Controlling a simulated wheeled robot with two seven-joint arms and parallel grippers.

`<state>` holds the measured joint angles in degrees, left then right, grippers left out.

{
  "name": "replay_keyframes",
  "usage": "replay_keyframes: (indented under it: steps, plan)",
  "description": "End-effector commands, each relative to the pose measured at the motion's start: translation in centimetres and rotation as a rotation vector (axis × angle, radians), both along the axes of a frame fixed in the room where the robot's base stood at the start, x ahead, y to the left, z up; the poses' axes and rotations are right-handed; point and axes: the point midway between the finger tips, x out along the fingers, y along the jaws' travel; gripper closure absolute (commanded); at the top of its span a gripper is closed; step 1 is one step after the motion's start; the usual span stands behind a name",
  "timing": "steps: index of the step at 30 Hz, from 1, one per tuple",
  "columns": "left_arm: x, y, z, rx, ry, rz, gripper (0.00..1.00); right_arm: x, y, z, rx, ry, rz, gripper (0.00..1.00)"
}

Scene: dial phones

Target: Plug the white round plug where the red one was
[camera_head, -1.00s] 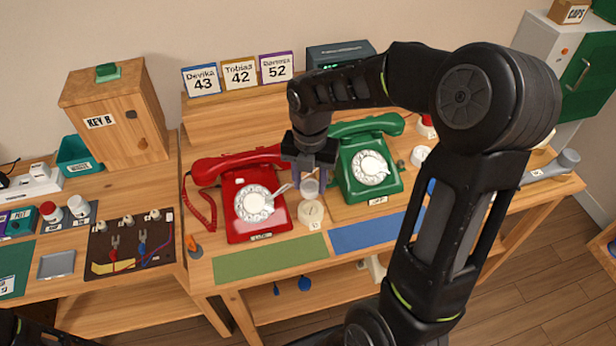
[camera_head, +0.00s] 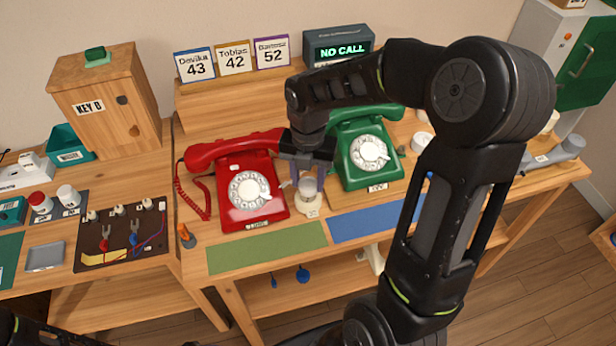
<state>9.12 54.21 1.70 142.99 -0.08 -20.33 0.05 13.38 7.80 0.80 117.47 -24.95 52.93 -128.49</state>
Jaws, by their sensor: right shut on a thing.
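My right gripper (camera_head: 307,178) points down between the red phone (camera_head: 262,212) and the green phone (camera_head: 352,180). It is shut on a small whitish round piece (camera_head: 307,187), just above or touching a cream round base (camera_head: 308,207); I cannot tell which. On the left of the bench, a red-topped round piece (camera_head: 40,202) and a white round piece (camera_head: 68,195) stand side by side on a dark mat. I cannot tell which of these is a plug. My left gripper is out of view.
A board with wires and small knobs (camera_head: 125,258) lies left of the red phone. Green (camera_head: 265,250) and blue (camera_head: 372,224) mats lie at the front. A display (camera_head: 342,50) reads NO CALL. My right arm covers much of the right side.

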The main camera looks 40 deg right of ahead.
Motion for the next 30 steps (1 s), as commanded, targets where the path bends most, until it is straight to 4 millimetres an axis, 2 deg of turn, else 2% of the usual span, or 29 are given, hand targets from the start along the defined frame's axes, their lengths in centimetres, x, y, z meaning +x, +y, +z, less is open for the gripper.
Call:
replay_keyframes:
  steps: [1,6,30]
  plan:
    - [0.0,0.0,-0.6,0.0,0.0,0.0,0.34,0.0,-0.01,-0.64,0.0,0.0,0.0,0.91]
    - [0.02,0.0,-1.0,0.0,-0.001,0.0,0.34,0.01,-0.01,-1.13,0.0,0.0,0.0,0.91]
    - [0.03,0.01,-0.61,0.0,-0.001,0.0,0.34,0.01,0.02,-1.06,0.0,0.0,0.0,0.91]
